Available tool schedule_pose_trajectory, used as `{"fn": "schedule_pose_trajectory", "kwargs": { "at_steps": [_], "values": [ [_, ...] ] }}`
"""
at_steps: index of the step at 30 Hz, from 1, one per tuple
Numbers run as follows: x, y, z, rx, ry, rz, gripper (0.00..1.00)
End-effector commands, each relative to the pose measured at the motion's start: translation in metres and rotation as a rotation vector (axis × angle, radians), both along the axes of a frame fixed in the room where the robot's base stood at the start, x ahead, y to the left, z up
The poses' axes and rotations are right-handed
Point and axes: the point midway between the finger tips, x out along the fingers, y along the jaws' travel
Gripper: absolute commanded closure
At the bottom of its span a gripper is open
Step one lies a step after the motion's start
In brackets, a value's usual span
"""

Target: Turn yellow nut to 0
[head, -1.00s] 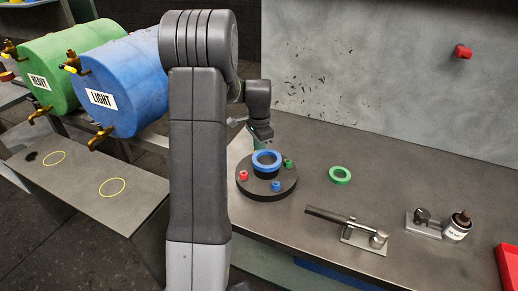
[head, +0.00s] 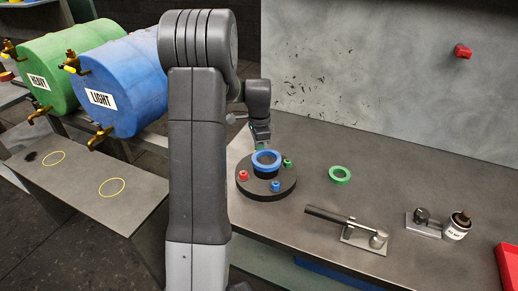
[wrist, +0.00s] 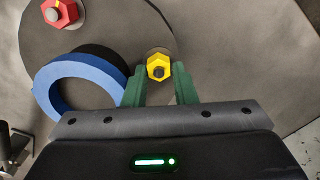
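The yellow nut (wrist: 154,58) sits near the edge of the dark round base (wrist: 100,22) in the wrist view, with a dark stud in its middle. In the head view it is hidden. My gripper (wrist: 159,72) has its two green fingers on either side of the nut, with narrow gaps seeming to show. I cannot make out contact, a pointer or a 0 mark. In the head view my gripper (head: 261,143) is behind the blue ring (head: 266,155) on the base (head: 262,192).
The blue ring (wrist: 68,75) is close left of my fingers.

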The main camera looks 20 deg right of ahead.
Motion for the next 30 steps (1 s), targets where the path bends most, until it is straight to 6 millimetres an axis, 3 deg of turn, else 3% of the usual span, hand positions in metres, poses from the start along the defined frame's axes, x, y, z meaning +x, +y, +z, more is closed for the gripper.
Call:
{"fn": "schedule_pose_trajectory", "kwargs": {
  "at_steps": [3, 19, 30],
  "values": [
    [0.0003, -0.0003, 0.0008, 0.000, -0.001, 0.000, 0.56],
    [-0.0016, 0.0009, -0.0017, 0.004, 0.005, 0.026, 0.56],
    [-0.0004, 0.0002, -0.0012, 0.003, 0.006, 0.331, 0.56]
  ]
}}
